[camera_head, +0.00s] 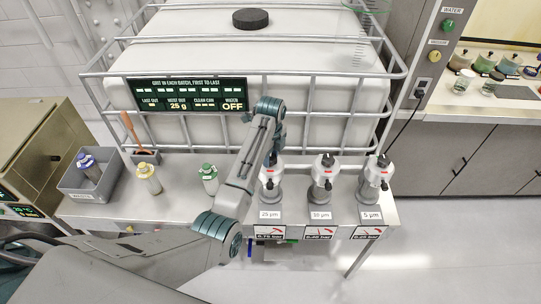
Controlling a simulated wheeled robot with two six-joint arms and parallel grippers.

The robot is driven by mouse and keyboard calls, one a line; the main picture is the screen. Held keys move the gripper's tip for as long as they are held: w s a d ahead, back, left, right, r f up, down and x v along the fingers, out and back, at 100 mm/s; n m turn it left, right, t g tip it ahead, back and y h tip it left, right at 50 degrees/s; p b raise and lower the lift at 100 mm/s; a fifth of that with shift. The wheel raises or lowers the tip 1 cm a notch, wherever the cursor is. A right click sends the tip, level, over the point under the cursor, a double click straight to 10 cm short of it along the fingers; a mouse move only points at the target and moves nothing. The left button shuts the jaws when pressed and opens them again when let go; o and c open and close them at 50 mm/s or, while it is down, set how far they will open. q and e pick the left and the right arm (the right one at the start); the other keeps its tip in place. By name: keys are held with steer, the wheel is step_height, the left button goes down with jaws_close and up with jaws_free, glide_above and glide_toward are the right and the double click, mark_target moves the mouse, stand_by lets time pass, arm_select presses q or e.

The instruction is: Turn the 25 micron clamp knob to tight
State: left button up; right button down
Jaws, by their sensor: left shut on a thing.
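The 25 micron housing (269,194) is the leftmost of three white-and-grey clamped units at the right part of the steel bench. Its label (270,215) sits below it. My left arm reaches in from the lower left, and my left gripper (270,157) is at the top of this housing, pointing down. It is shut on the 25 micron clamp knob, as far as the view shows. The knob and fingertips are mostly hidden by my wrist, so the knob's angle cannot be read. My right gripper is not in view.
The middle housing (322,178) and the 5 micron housing (374,180) stand close on the right. Gauge cards hang along the bench front. A caged white tank (320,65) stands behind. Bottles with green (209,177) and yellow (148,178) tops and a grey bin (72,184) are left.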

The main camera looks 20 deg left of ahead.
arm_select(q)
steer(key=shift+m, duration=0.3)
steer(key=o, duration=1)
